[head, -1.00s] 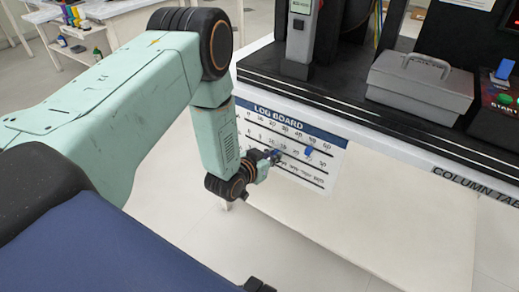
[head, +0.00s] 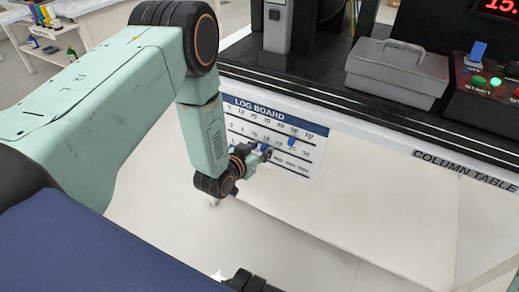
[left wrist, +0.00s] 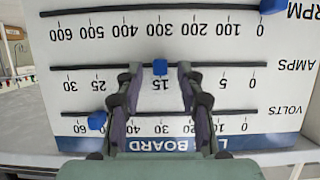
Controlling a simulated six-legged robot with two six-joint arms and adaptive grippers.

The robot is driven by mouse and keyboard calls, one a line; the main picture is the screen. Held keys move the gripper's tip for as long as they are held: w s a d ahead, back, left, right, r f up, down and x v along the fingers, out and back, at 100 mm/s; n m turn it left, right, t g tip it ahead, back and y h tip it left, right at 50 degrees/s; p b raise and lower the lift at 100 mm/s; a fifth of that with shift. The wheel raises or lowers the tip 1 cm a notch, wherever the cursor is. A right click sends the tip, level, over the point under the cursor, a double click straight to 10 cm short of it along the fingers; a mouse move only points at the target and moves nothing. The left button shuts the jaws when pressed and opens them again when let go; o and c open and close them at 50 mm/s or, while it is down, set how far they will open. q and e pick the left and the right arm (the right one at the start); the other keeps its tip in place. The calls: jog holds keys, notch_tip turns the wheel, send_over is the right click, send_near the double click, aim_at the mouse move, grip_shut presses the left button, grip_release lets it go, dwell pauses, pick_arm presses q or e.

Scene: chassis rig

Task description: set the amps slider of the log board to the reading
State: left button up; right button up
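The log board (head: 318,165) hangs on the front of the table. In the left wrist view it shows upside down, with VOLTS, AMPS and RPM scales. The blue amps slider (left wrist: 160,67) sits at the 15 mark of the AMPS scale. My left gripper (left wrist: 156,75) is open, one finger on each side of this slider, with a visible gap on both sides. In the head view my left gripper (head: 262,153) is at the board and partly covers its scales. A red number display (head: 500,5) at the top right shows "15." and is cut off.
The blue volts slider (left wrist: 97,120) is near the 50 mark, close beside one finger. The blue RPM slider (left wrist: 272,6) is at the 0 end. A grey toolbox (head: 397,72) and a control box with lit buttons (head: 485,85) stand on the table.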

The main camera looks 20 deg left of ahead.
pick_arm(q)
jog(key=v, duration=1.2)
dwell(0.4)
jog(key=s+d+f+n+g+p, duration=0.1)
jog(key=s+d+f+n+g, duration=0.1)
jog(key=s+f+g, duration=0.7)
jog(key=s+d+r+g+p, duration=0.1)
jog(key=s+g+p, duration=0.1)
jog(key=s, duration=0.7)
jog(key=s+r+g+y+p, duration=0.1)
jog(key=s+g+p, duration=0.1)
jog(key=s, duration=0.8)
jog(key=shift+d+r+m+g+p, duration=0.3)
jog(key=shift+d+m+p, duration=0.05)
jog(key=shift+m, duration=0.05)
